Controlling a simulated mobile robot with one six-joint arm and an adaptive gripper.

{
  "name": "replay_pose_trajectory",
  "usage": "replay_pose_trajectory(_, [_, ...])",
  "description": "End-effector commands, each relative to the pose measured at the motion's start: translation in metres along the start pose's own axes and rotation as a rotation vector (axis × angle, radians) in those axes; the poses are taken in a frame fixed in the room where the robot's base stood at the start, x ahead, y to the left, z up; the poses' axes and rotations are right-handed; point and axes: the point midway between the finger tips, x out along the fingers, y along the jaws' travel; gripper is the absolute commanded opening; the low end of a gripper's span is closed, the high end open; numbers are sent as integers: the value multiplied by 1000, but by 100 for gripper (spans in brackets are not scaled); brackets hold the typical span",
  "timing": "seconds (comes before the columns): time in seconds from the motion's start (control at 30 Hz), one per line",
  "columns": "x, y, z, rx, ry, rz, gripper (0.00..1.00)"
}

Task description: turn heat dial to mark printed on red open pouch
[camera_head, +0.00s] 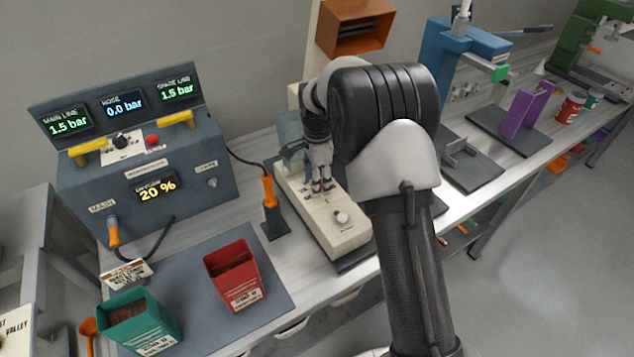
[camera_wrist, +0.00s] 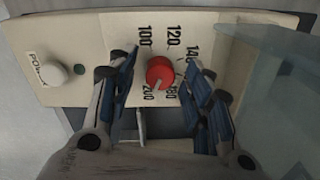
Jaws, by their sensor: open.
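The heat dial is a small red knob (camera_wrist: 160,72) on the beige sealer's panel (camera_wrist: 90,40). Numbers 100, 120, 140, 180 and 200 are printed around it. A pale line on the knob points down and left, towards the 200. My gripper (camera_wrist: 158,82) is open, with its blue-padded fingers on either side of the knob; I cannot tell whether they touch it. In the head view my gripper (camera_head: 321,186) is low over the sealer (camera_head: 345,238). The red open pouch (camera_head: 235,273) stands upright on a grey mat; its label's print is too small to read.
A green pouch (camera_head: 140,322) stands left of the red one. A round white knob marked POWER (camera_wrist: 54,74) is left of the dial. A grey-blue part (camera_wrist: 275,90) rises close on the right. An orange-handled tool (camera_head: 268,190) stands left of the sealer; the pressure console (camera_head: 225,175) is behind the pouches.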

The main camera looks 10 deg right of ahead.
Motion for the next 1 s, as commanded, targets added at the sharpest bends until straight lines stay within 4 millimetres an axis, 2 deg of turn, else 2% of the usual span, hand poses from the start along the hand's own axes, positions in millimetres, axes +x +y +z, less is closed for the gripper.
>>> replay_pose_trajectory(0.3, [2, 0, 0, 0, 0, -1, 46])
replay_pose_trajectory(1.0, [2, 0, 0, 0, 0, 0, 1])
